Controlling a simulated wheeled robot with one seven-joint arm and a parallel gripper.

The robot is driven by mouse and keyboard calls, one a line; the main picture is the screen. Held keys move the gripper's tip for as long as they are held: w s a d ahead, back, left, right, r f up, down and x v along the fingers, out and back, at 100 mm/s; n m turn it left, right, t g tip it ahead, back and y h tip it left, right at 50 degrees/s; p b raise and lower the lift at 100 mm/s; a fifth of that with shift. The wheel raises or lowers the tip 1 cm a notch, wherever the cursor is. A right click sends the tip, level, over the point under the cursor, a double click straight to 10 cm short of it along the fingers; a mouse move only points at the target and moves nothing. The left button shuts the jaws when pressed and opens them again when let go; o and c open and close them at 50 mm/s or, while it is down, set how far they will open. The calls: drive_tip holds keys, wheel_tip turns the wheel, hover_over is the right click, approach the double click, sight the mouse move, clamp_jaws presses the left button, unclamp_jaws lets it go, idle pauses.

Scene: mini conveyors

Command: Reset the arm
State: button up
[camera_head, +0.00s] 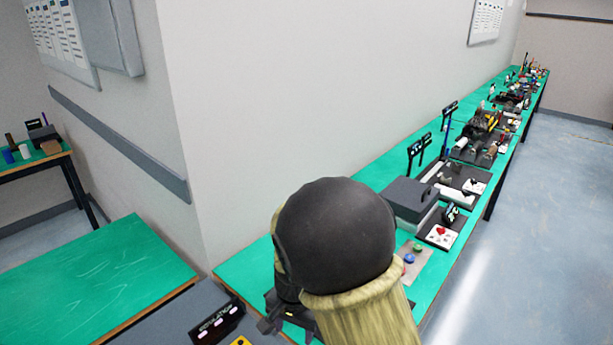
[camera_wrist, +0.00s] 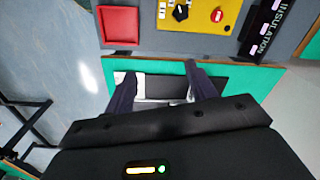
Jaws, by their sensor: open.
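My gripper (camera_wrist: 160,86) shows in the wrist view with its two dark fingers spread apart and nothing between them. Beyond the fingers lie part of the green table and a dark and pale item (camera_wrist: 165,90), partly hidden by the fingers and the gripper body. In the head view my arm fills the lower middle, its black rounded joint and yellowish link in front of the long green table (camera_head: 236,272). A dark part of my arm's end shows low beside it; the fingertips cannot be made out there.
The green table runs along the wall to the back right, with a grey box (camera_head: 410,198) and several small stations. Another green table (camera_head: 95,285) stands at left. A red tray (camera_wrist: 119,24), a yellow mat (camera_wrist: 208,20) and an "INSULATION" sign (camera_wrist: 263,30) lie near. Floor at right is clear.

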drive_tip(key=s+d+r+n+t, duration=0.1)
drive_tip(key=s+d+r+n, duration=0.1)
drive_tip(key=d, duration=0.7)
drive_tip(key=s+d+r+n+t, duration=0.1)
drive_tip(key=s+d+r, duration=0.3)
drive_tip(key=d, duration=0.5)
drive_tip(key=shift+s+d+r+n, duration=0.25)
drive_tip(key=shift+s+r+n, duration=0.05)
drive_tip(key=shift+s+n, duration=0.55)
